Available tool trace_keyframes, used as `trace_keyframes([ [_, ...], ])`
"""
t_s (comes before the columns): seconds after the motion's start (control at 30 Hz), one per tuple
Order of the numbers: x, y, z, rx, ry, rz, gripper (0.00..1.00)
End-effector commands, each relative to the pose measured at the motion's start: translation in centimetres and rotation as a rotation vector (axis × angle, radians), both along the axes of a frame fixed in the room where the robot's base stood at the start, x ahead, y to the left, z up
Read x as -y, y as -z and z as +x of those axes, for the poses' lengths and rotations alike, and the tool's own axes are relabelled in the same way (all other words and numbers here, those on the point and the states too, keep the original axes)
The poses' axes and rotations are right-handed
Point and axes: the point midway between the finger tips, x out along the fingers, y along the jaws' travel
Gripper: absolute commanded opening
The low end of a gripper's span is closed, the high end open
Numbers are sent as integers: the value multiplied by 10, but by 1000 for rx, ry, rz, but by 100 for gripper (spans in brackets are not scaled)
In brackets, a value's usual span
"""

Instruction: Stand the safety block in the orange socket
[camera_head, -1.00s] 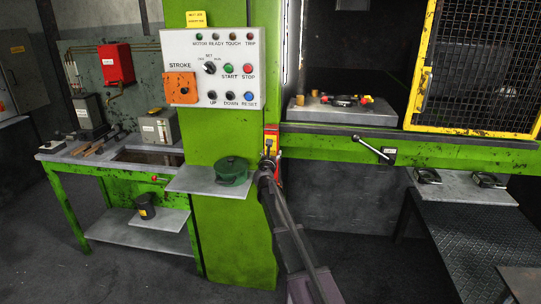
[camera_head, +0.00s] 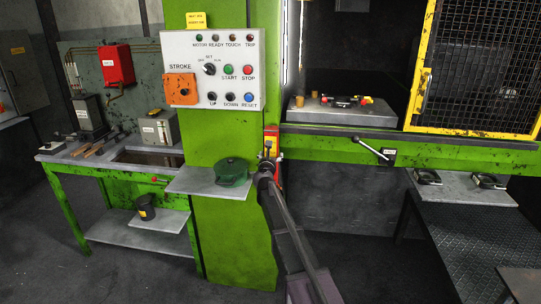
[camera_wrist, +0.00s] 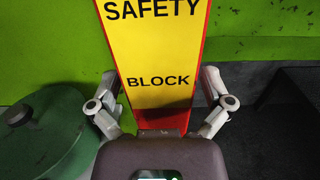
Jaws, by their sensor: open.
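The safety block (camera_wrist: 155,55) fills the upper middle of the wrist view, with a yellow face, red edges and black "SAFETY BLOCK" lettering. In the head view the block (camera_head: 271,136) is upright against the green press column, its lower part hidden behind my gripper. My gripper (camera_wrist: 162,108) is open, with one finger on each side of the block's lower part; contact is not clear. It also shows end-on in the head view (camera_head: 268,164). I cannot make out a clear orange socket; an orange plate with a dark knob (camera_head: 180,89) is on the control panel.
A green rounded object (camera_head: 231,172) sits on the grey shelf (camera_head: 190,183) just left of my gripper. A lever (camera_head: 370,148) sticks out from the press to the right. The press bed (camera_head: 335,114) is above right, beside a yellow mesh guard (camera_head: 419,92).

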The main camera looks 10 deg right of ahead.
Motion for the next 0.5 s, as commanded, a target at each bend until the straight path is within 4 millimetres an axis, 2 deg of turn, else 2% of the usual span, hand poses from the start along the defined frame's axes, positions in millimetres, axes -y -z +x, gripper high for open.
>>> trace_keyframes([
  [0.5, -24, 1, -76, 0, -1, 0, 100],
])
